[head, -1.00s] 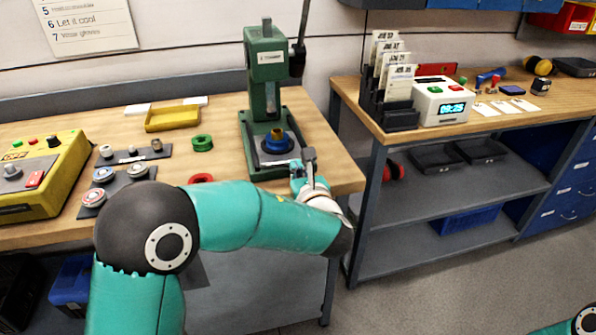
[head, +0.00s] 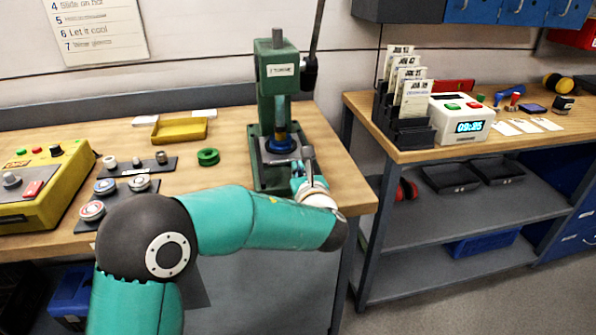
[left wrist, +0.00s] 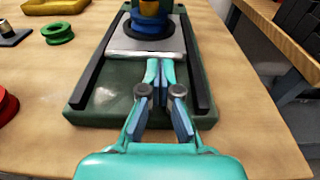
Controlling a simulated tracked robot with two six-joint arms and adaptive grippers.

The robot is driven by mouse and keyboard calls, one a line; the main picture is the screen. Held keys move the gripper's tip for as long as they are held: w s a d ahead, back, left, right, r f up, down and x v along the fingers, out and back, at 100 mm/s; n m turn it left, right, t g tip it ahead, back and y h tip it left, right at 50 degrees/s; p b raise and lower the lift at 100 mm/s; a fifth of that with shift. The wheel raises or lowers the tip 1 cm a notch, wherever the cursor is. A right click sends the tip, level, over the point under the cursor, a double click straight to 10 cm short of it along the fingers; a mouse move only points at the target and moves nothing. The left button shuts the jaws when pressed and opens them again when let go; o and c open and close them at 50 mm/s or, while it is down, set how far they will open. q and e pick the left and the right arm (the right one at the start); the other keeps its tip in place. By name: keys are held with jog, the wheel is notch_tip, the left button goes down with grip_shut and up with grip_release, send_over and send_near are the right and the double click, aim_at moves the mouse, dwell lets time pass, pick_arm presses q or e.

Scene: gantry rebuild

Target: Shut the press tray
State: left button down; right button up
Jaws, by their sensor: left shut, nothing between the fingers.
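The green press (head: 278,85) stands on the wooden bench. Its grey tray (left wrist: 122,45) lies between two dark rails on the green base (left wrist: 105,98) and sits well back, under the ram. A blue ring with a brass-coloured part (head: 281,140) rests on the tray below the ram; it also shows at the top of the left wrist view (left wrist: 152,22). My left gripper (left wrist: 161,65) is shut and empty, its tips at the tray's front edge. In the head view the left gripper (head: 307,158) is at the press's front right. My right gripper is out of view.
A green ring (head: 208,156), a yellow tray (head: 180,130) and a yellow control box (head: 40,185) are on the bench to the left. A red ring (left wrist: 6,105) is left of the press. A second bench (head: 400,150) with a clock box (head: 462,118) stands across a gap on the right.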

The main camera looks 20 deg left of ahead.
pick_arm(q)
jog(key=s+d, duration=0.1)
jog(key=s+d+f+b, duration=0.1)
jog(key=shift+s, duration=0.4)
jog(key=v, duration=0.9)
jog(key=s+a+f+n+g+h, duration=0.1)
jog(key=s+f+n+g, duration=0.2)
jog(key=f, duration=0.7)
jog(key=s+a+f+g+h, duration=0.2)
jog(key=s+f+g, duration=0.25)
jog(key=f, duration=0.55)
jog(key=s+d+f+n+g+h, duration=0.3)
jog(key=s+f+n+h, duration=0.2)
jog(key=s+f+n, duration=0.6)
jog(key=s+d+f+n+g+h, duration=0.3)
jog(key=s+f+n+h, duration=0.35)
jog(key=f+n, duration=0.75)
notch_tip(320, 180, up, 13)
jog(key=s+n+y+p, duration=0.1)
jog(key=n+y+p, duration=0.1)
jog(key=p, duration=0.9)
jog(key=shift+a+n+p, duration=0.35)
jog(key=shift+n, duration=0.55)
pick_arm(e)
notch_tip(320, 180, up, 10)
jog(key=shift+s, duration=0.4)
